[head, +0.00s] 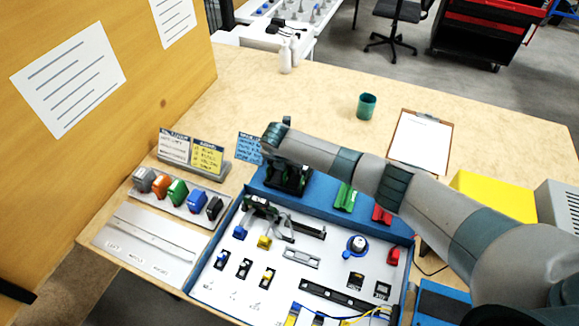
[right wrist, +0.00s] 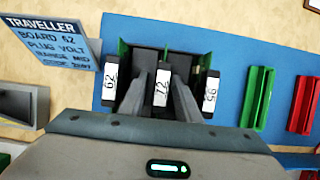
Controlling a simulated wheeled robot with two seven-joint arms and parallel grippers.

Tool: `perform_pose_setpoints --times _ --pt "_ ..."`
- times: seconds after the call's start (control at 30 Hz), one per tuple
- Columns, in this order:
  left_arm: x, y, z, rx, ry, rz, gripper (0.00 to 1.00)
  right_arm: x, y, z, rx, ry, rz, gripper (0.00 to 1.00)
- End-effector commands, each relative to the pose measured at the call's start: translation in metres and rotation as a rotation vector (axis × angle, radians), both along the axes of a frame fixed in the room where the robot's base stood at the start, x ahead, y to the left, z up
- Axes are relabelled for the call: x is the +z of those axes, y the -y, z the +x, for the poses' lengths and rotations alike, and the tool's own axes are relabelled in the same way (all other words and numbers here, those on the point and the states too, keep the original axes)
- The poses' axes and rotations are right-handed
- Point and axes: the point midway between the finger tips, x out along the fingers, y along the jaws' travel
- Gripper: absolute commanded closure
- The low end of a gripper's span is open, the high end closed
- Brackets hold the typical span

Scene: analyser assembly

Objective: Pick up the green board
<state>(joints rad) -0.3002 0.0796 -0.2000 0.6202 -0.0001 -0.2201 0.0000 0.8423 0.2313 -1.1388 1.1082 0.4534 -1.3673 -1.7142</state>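My right gripper (right wrist: 160,88) is open, its two grey fingers apart on either side of the label 72. In the right wrist view, several upright dark pieces with green edges stand in a black rack. Their labels read 62 (right wrist: 109,90), 72 (right wrist: 161,86) and 95 (right wrist: 210,92). I cannot tell whether the fingers touch anything. In the head view the rack (head: 288,178) sits on a blue strip under my right gripper (head: 283,165), partly hidden by it. A green slotted piece (right wrist: 257,97) lies on the strip to the right. My left gripper is not in view.
A traveller card (right wrist: 56,45) reading board 62 stands left of the rack. A red slotted piece (right wrist: 299,104) lies past the green one. The blue-rimmed tray (head: 218,238) holds small parts.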

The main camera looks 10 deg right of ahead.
Motion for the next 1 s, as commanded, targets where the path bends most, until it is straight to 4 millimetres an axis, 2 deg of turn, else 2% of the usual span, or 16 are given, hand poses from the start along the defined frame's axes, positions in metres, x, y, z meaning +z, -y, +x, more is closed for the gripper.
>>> perform_pose_setpoints --times 0.03,0.1,0.57,0.77,1.0 --pt "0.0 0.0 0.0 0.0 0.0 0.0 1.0 0.0 0.0 0.0 0.0 0.0 0.0 0.83" --pt "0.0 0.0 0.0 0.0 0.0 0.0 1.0 0.0 0.0 0.0 0.0 0.0 0.0 1.0" --pt "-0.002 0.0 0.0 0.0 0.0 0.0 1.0 0.006 0.0 0.001 0.001 0.002 0.001 1.0" --pt "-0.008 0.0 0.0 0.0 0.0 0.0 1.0 0.025 0.0 0.001 0.001 0.004 0.001 1.0" --pt "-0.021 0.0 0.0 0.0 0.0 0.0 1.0 0.066 0.0 0.002 0.0 0.004 0.001 1.0"
